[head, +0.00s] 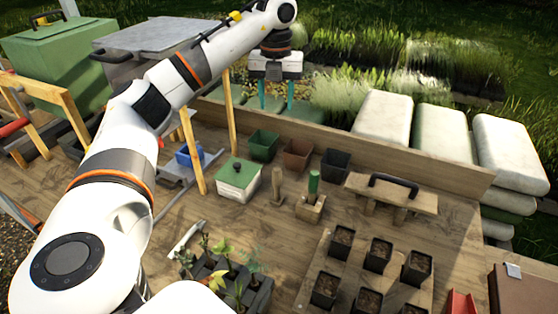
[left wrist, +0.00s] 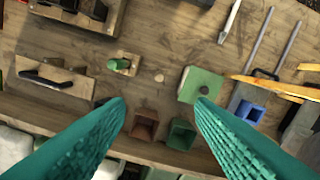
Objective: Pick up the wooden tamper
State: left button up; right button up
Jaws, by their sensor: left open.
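The wooden tamper (head: 278,187) is a slim wooden peg standing upright on the bench, between a green-lidded box and a wooden block with a green-handled tool. In the left wrist view the tamper (left wrist: 159,78) appears end-on as a small round top, centred between and just beyond the fingertips. My left gripper (head: 276,96) has teal fingers, spread open and empty, above the bench's back edge. Its fingers (left wrist: 160,104) also show in the left wrist view, apart from the tamper. My right gripper is in neither view.
The green-lidded box (head: 238,179) and the green-handled tool's block (head: 311,208) stand close on either side. Behind are small pots, including a brown one (head: 297,154). A board with a black handle (head: 392,194) is to the right; seedlings (head: 228,268) and filled pots are nearer.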

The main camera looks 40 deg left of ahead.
pick_arm(q)
jog(key=b, duration=1.3)
send_over(277, 178)
jog(key=w, duration=0.1)
jog(key=f, duration=1.4)
jog(key=shift+a+f, duration=0.3)
notch_tip(277, 178, down, 6)
jog(key=shift+f+p, duration=0.2)
jog(key=shift+p, duration=0.15)
jog(key=shift+a+f+p, duration=0.2)
jog(key=shift+f+p, duration=0.4)
jog(key=shift+f, duration=2.15)
jog(key=shift+c, duration=0.2)
grip_shut()
